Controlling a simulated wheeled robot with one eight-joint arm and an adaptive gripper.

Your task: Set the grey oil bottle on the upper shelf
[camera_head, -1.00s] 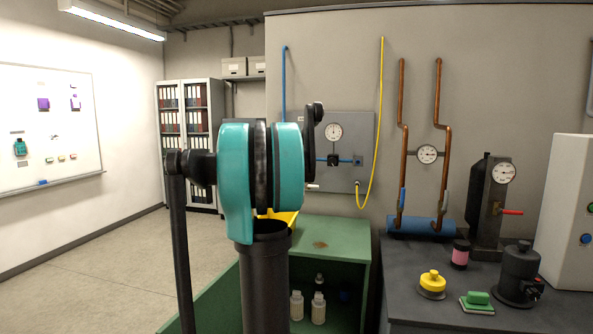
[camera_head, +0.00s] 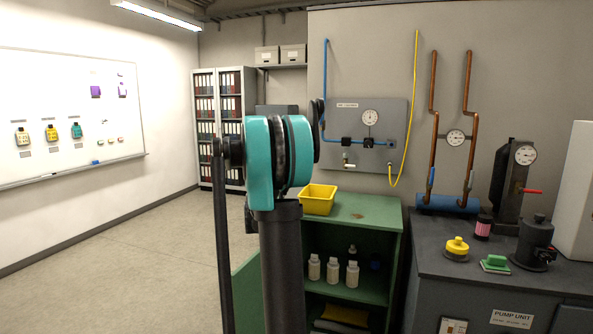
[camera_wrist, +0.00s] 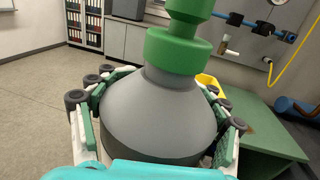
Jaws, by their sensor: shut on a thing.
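The grey oil bottle (camera_wrist: 160,112), with a green collar and neck, fills the middle of the wrist view. My gripper (camera_wrist: 156,122) is shut around its body, with fingers on both sides. The bottle's base is hidden by the gripper's teal housing. In the head view the bottle and gripper are hidden behind my arm. The green cabinet (camera_head: 365,211) stands open at the front, right of my arm.
A yellow bin (camera_head: 318,200) stands on the cabinet top; the top's right part is mostly clear. An open green door (camera_head: 247,290) is at the cabinet's left. The dark pump bench (camera_head: 450,282) stands to the right. Open floor (camera_head: 130,265) lies left.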

